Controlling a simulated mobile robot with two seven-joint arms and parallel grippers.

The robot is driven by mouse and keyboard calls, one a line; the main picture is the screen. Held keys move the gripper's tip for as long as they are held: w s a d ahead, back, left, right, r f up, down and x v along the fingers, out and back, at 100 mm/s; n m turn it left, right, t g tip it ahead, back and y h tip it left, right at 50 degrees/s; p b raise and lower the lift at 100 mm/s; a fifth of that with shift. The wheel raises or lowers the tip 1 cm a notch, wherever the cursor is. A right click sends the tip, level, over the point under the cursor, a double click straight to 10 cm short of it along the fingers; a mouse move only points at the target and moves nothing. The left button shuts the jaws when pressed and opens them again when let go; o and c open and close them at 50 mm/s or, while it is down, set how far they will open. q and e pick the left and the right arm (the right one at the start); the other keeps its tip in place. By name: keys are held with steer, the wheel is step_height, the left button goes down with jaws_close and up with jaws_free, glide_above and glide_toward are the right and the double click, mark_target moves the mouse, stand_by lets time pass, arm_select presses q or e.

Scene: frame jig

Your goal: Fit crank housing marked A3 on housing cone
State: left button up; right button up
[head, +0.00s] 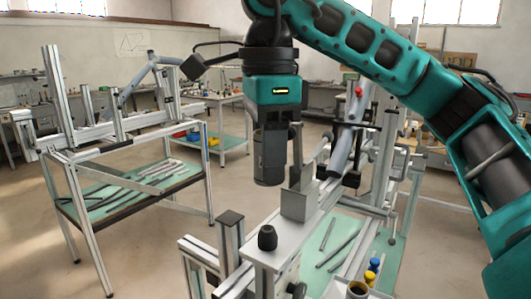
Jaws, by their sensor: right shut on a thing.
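My right gripper (276,132) points down in the middle of the head view, shut on a dark grey cylinder, the crank housing (268,160). The housing hangs roughly upright; no A3 mark is readable on it. A small black cone, which looks like the housing cone (267,239), stands on the jig's grey plate (262,257), nearly straight below the housing in the picture. A clear gap shows between housing and cone. My left gripper is not in view.
An upright metal block (299,202) stands on the jig beside the cone, close to the right of the held housing. Jig tubes (340,150) rise behind it. A cup (357,291) and small coloured bottles (372,270) are front right. Another frame stand (120,190) is left.

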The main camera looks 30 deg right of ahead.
mark_target(268, 228)
steer(key=shift+f+b, duration=1.25)
steer(key=shift+f, duration=0.05)
steer(key=shift+f+b, duration=0.85)
steer(key=shift+f, duration=0.35)
steer(key=shift+w+f+b, duration=0.1)
steer(key=shift+f+b, duration=0.55)
steer(key=shift+b, duration=0.05)
steer(key=shift+f+b, duration=1.85)
steer(key=shift+f, duration=0.55)
steer(key=o, duration=1.2)
